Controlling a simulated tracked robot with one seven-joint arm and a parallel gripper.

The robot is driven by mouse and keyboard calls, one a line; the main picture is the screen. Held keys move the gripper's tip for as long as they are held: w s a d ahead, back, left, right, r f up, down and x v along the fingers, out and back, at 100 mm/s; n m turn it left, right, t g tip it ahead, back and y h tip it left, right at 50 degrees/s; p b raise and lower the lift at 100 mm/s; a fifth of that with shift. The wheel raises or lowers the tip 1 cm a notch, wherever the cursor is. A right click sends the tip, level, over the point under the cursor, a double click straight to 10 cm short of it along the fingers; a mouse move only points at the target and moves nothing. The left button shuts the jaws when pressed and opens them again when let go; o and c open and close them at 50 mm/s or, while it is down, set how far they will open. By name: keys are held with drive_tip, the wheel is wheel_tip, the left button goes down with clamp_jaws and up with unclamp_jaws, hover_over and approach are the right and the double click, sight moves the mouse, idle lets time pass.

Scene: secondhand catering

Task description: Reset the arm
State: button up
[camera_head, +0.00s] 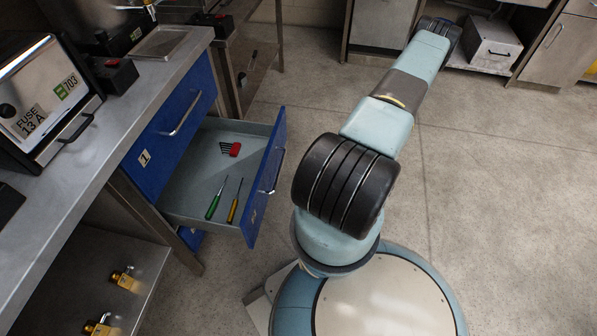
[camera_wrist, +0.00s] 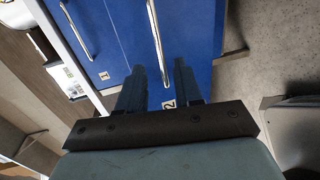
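My arm reaches from my base toward the upper right in the head view, over open floor, and its far end is dark and small there. Beyond the fingers are blue drawer fronts (camera_wrist: 119,35) with metal handles and labels 1 and 2. I cannot tell the exact distance from the fingers to them.
An open blue drawer (camera_head: 266,190) juts out left of my arm, holding a green screwdriver (camera_head: 213,205), a yellow one (camera_head: 234,207) and a red-handled item (camera_head: 234,149). The workbench (camera_head: 92,150) stands at the left. A grey metal box (camera_head: 488,45) sits at the back right. The right floor is clear.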

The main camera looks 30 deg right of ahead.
drive_tip(key=shift+v, duration=0.85)
drive_tip(key=shift+r, duration=0.1)
drive_tip(key=w+a+r+n+g+h, duration=0.1)
drive_tip(key=w+a+r+n+g, duration=0.2)
drive_tip(key=r+n, duration=0.65)
drive_tip(key=w+a+r+n+g, duration=0.1)
drive_tip(key=w+r+n+g, duration=0.25)
drive_tip(key=r+n, duration=0.65)
drive_tip(key=w+a+r+n+g+h, duration=0.15)
drive_tip(key=r+n+g, duration=0.35)
drive_tip(key=r, duration=0.9)
drive_tip(key=s+a+r+n+t+h, duration=0.2)
drive_tip(key=r+n, duration=0.4)
drive_tip(key=r, duration=0.3)
drive_tip(key=s+a+r+n+t+h, duration=0.2)
drive_tip(key=s+a+r+n, duration=0.4)
drive_tip(key=r, duration=0.3)
drive_tip(key=s+a+r+n+t+h, duration=0.2)
drive_tip(key=s+a+r+n+h, duration=0.2)
drive_tip(key=s+r+n, duration=0.2)
wheel_tip(320, 180, up, 3)
drive_tip(key=shift+r+n+h, duration=0.25)
drive_tip(key=shift+n+h, duration=0.1)
drive_tip(key=shift+n, duration=0.9)
